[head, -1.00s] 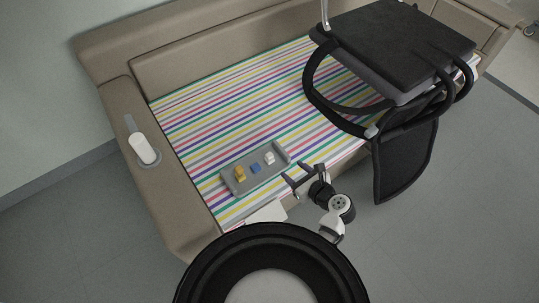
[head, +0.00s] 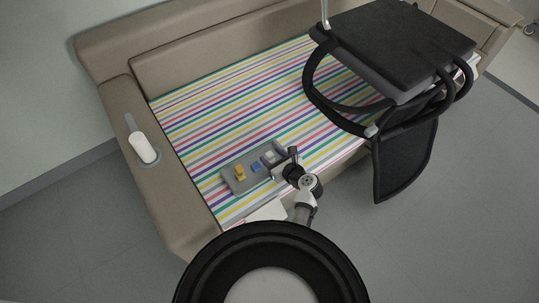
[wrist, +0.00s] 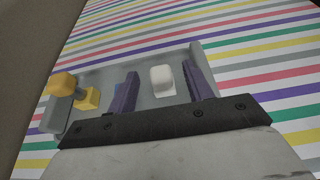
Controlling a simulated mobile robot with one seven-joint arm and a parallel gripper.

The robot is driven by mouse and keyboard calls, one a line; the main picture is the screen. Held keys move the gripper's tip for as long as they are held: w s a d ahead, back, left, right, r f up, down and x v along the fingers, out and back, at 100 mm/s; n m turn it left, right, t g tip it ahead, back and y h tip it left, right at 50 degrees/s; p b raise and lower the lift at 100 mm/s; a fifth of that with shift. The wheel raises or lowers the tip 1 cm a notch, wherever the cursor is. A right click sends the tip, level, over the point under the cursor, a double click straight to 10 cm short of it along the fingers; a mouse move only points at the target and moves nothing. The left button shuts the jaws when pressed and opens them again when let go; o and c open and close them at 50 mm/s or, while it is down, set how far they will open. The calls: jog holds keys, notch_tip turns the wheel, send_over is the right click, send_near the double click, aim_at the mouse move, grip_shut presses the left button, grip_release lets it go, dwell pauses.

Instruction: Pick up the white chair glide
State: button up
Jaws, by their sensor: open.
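The white chair glide (head: 269,157) sits at the right end of a grey tray (head: 231,184). In the wrist view the white chair glide (wrist: 162,81) is a small rounded block between my two fingers, with a gap on each side. My gripper (head: 283,161) is open over the tray's right end, and nothing is held. In the wrist view my gripper (wrist: 161,62) shows two purple-grey fingers, one left and one right of the glide. How high the fingertips are above the tray floor is hard to tell.
A yellow part (head: 240,173) and a blue block (head: 256,168) share the tray, left of the glide. The left finger mostly hides the blue one in the wrist view. The tray lies on a striped sofa seat (head: 215,110).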

jog(key=shift+w+a+f, duration=0.15)
jog(key=shift+w+f, duration=0.05)
jog(key=shift+w, duration=0.05)
jog(key=shift+c, duration=0.4)
jog(key=c, duration=1)
jog(key=shift+r, duration=0.1)
